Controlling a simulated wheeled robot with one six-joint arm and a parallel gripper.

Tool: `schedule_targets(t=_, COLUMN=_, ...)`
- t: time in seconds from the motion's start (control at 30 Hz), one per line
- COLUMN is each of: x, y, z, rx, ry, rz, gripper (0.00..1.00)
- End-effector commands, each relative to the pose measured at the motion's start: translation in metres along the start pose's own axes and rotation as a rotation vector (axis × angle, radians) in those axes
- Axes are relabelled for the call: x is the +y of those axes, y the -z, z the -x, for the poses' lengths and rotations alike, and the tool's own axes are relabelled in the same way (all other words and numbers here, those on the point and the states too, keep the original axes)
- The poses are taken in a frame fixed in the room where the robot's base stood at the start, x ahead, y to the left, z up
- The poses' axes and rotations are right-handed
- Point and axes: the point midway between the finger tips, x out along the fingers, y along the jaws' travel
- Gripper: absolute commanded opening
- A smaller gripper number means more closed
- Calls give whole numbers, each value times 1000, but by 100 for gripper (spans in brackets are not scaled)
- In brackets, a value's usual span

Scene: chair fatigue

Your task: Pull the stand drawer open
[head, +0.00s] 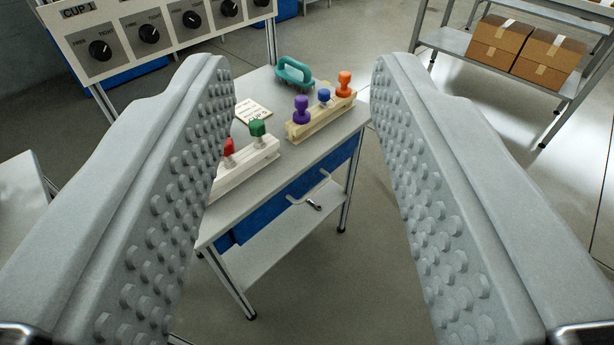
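The stand (330,140) is a grey-topped table on metal legs, seen between my fingers. Its blue drawer (285,200) sits under the top and looks shut. A pale bar handle (311,190) stands out from the drawer front. My gripper (300,85) is wide open and empty, with its two grey, studded fingers at left and right of the picture. The handle lies between the fingers in the picture, apparently farther away, with no contact visible. The left finger hides the left part of the stand.
On the stand are a cream rack (322,116) with purple, blue and orange stamps, a white rack (247,168), a teal handle-shaped piece (294,73) and a card (253,111). A knob panel (145,35) is behind left; a shelf with cartons (525,48) is at right. Floor before the drawer looks clear.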

Motion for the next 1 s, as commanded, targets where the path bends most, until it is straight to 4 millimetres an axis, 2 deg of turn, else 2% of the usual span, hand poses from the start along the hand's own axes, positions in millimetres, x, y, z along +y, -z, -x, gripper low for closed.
schedule_targets(t=0.03, x=0, y=-1, z=-4, rx=-11, ry=-1, rz=-5, gripper=28)
schedule_targets(t=0.1, x=1, y=-3, z=-13, rx=-39, ry=-4, rz=-18, gripper=20)
schedule_targets(t=0.17, x=2, y=-6, z=-24, rx=-73, ry=-7, rz=-36, gripper=20)
schedule_targets(t=0.47, x=9, y=-33, z=-98, rx=-305, ry=-41, rz=-164, gripper=20)
schedule_targets(t=0.77, x=18, y=-71, z=-166, rx=-539, ry=-95, rz=-297, gripper=20)
schedule_targets(t=1.0, x=26, y=-109, z=-218, rx=-723, ry=-153, rz=-404, gripper=20)
